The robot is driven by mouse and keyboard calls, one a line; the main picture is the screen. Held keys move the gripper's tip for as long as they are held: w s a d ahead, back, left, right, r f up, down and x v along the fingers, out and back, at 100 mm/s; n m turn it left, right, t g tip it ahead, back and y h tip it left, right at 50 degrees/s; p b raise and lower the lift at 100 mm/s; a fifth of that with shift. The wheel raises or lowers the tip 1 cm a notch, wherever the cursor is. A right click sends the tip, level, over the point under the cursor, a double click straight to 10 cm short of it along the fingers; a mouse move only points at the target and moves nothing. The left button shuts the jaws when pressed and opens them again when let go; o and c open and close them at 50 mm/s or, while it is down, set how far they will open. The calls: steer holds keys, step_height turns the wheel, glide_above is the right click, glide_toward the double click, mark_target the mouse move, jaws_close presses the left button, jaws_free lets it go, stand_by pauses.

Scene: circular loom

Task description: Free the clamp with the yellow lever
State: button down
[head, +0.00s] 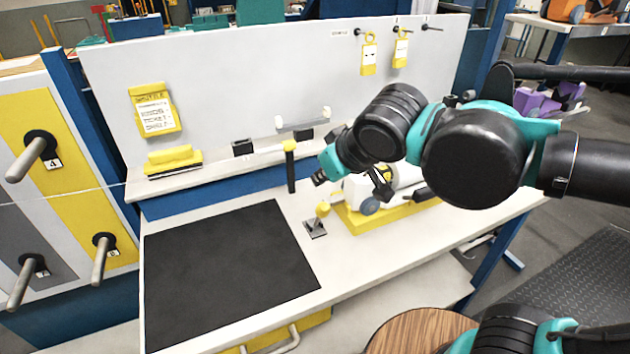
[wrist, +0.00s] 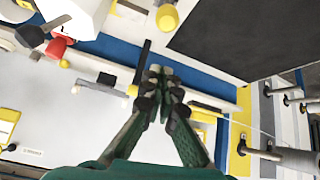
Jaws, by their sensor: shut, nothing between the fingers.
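The clamp (head: 315,228) is a small metal plate with an upright yellow lever knob (head: 322,210), on the bench between the black mat and the white machine. The yellow knob also shows at the top of the wrist view (wrist: 167,17). My gripper (head: 319,179) is above and behind the knob, apart from it. In the wrist view my gripper (wrist: 161,70) has its fingertips together with nothing between them. The clamp's jaw and what it holds cannot be made out.
A black post with a yellow top (head: 290,147) stands left of my gripper, close by. A white machine on a yellow base (head: 385,215) is just right of the clamp. The black mat (head: 225,275) is bare. A shelf (head: 220,168) runs behind.

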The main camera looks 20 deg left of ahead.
steer(key=v, duration=0.3)
steer(key=shift+f, duration=0.1)
steer(key=shift+d, duration=0.1)
stand_by(0.4)
